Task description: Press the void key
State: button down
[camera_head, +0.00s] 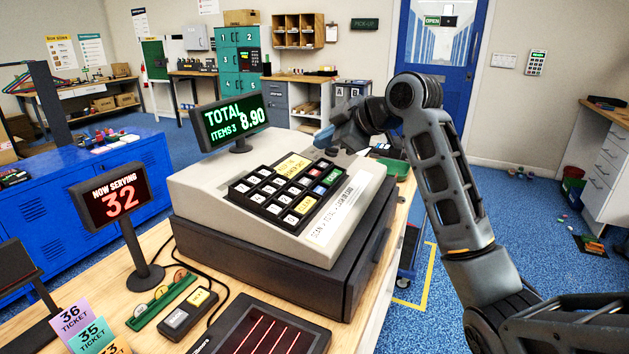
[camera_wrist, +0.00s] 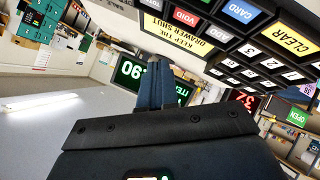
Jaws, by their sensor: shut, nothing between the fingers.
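The cash register (camera_head: 240,223) stands on the wooden counter with a black keypad on its sloped top. The void key is a small red key (camera_head: 314,173) at the far right part of the keypad, beside the blue card key (camera_head: 331,178). In the wrist view the void key (camera_wrist: 186,17) reads VOID and appears at the top, next to the blue CARD key (camera_wrist: 238,11). My gripper (camera_head: 325,138) is above the far right corner of the register, beyond the void key and apart from it. Its blue-grey fingers (camera_wrist: 156,84) are together and empty.
The register's display (camera_head: 234,123) stands behind the keypad and reads TOTAL 8.90, ITEMS 3. A yellow sign (camera_head: 292,165) about the drawer sits beside the void key. The "Now serving 32" sign (camera_head: 112,195) stands at the left. Space above the keypad is clear.

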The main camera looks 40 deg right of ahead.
aim_at(310, 167)
jog(key=shift+w+a+f+b, duration=0.1)
jog(key=shift+w+f+b, duration=0.15)
jog(key=shift+f+b, duration=0.6)
jog(key=shift+w+a+f+b, duration=0.1)
jog(key=shift+w+f+b, duration=0.15)
jog(key=shift+f, duration=1.1)
jog(key=shift+f, duration=0.35)
jog(key=shift+w+f+b, duration=0.1)
jog(key=shift+f+b, duration=0.35)
jog(key=shift+b, duration=0.05)
dwell(0.8)
jog(key=shift+r, duration=0.1)
jog(key=shift+s+r+p, duration=0.2)
jog(key=shift+r+p, duration=0.45)
jog(key=shift+r, duration=0.1)
jog(key=shift+s+d+r+p, duration=0.1)
jog(key=shift+s+r+p, duration=0.05)
jog(key=shift+r+p, duration=0.55)
jog(key=shift+s+d+r+p, duration=0.1)
jog(key=shift+s+r+p, duration=0.1)
jog(key=shift+r+p, duration=0.55)
jog(key=shift+s+r+p, duration=0.15)
jog(key=shift+r+p, duration=0.2)
jog(key=shift+r, duration=0.65)
